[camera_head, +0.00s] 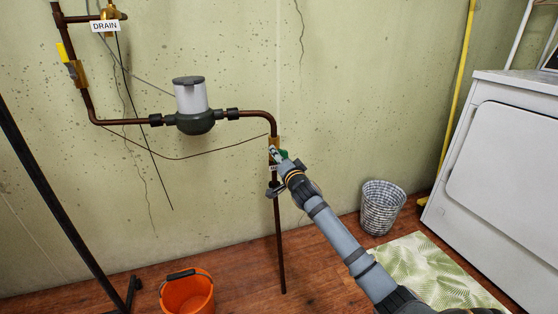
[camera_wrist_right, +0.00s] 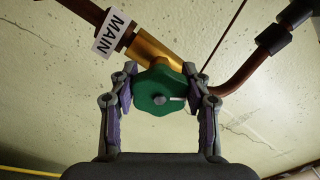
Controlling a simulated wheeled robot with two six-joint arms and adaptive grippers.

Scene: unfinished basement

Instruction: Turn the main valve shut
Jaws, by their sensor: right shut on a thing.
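The main valve has a brass body (camera_head: 273,143) on the copper pipe in the head view. It also shows in the right wrist view as a brass body (camera_wrist_right: 150,48) with a white MAIN tag (camera_wrist_right: 112,32) beside it. Its green lobed handwheel (camera_wrist_right: 158,90) has a white mark on its right side. My right gripper (camera_wrist_right: 163,97) is shut on the handwheel, one finger on each side of it. In the head view, the right gripper (camera_head: 281,164) covers most of the handwheel and part of the tag. My left gripper is not in view.
The pipe runs left to a grey-topped filter (camera_head: 193,105) and a yellow-handled valve (camera_head: 67,60), with a DRAIN tag (camera_head: 105,26) above. An orange bucket (camera_head: 187,293), wicker basket (camera_head: 382,207), leaf-pattern mat (camera_head: 425,265) and white appliance (camera_head: 515,150) stand around.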

